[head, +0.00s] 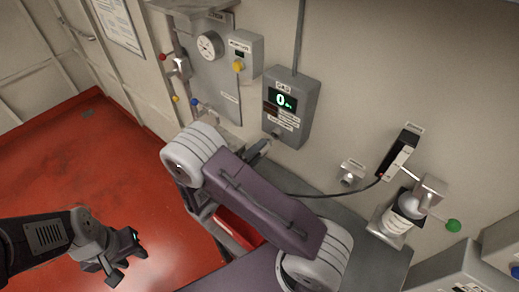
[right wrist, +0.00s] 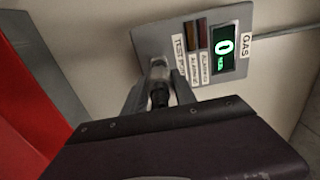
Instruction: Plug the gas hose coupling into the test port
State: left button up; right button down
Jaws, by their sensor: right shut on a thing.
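The gas detector box (head: 290,105) hangs on the wall with a green display reading 0. In the head view my right gripper (head: 258,150) is just below the box, and my arm hides the coupling. My left gripper (head: 124,260) is open and empty, low at the left.
A black hose (head: 330,195) runs from behind my right arm to a black wall unit (head: 400,152). A gas bottle (head: 397,215) and green knob (head: 453,225) are at the right. A gauge panel (head: 212,70) is left of the box. Red floor lies open at left.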

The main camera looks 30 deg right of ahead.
dwell(0.4)
jog(key=shift+p, duration=0.3)
jog(key=shift+p+x, duration=0.5)
jog(key=shift+x, duration=1.25)
jog(key=c, duration=0.9)
grip_release()
